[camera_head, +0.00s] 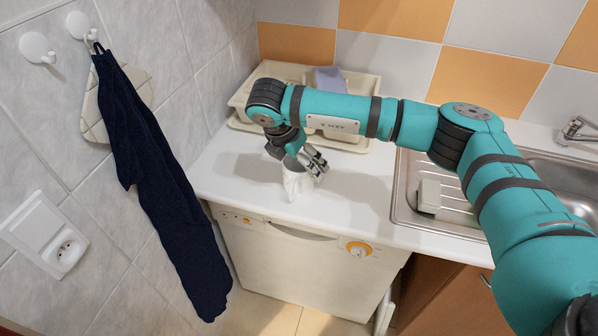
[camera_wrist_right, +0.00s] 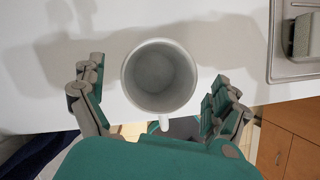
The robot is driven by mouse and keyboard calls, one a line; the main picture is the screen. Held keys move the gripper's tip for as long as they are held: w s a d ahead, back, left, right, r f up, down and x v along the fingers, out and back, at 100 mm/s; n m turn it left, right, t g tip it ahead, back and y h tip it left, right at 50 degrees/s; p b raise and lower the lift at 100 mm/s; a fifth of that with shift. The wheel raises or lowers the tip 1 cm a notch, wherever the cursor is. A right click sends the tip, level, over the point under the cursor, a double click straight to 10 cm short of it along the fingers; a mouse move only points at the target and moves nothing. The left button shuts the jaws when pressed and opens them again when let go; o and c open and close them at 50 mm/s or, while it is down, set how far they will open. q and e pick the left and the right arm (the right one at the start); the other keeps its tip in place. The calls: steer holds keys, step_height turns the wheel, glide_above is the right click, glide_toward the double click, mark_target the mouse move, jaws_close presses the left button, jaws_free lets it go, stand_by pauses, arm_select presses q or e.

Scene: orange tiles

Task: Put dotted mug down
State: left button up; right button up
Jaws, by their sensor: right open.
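The mug (camera_head: 294,184) stands upright on the white counter (camera_head: 345,199), near its front edge above the white appliance. In the right wrist view, the mug (camera_wrist_right: 160,76) shows from above as a round, empty, light grey cup, its handle pointing to the bottom of the picture. No dots can be made out clearly. My right gripper (camera_head: 308,162) is open beside and over the mug. In the right wrist view, the fingers of my right gripper (camera_wrist_right: 160,100) stand on either side of the mug, with a gap at each side. My left gripper is out of view.
A cream dish rack (camera_head: 362,88) stands at the back of the counter. A steel sink (camera_head: 404,205) with a grey-white block (camera_head: 429,196) lies to the right. A dark blue cloth (camera_head: 165,180) hangs on the left wall. Counter right of the mug is clear.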

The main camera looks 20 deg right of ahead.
mark_target(302, 169)
steer(key=p+x, duration=0.2)
steer(key=x, duration=0.2)
steer(key=shift+s+a+f, duration=0.1)
steer(key=shift+a+f, duration=0.05)
steer(key=shift+f, duration=0.35)
steer(key=shift+d+f, duration=0.2)
steer(key=c, duration=1.2)
steer(key=shift+c, duration=0.3)
steer(key=shift+c, duration=0.8)
steer(key=shift+r, duration=0.15)
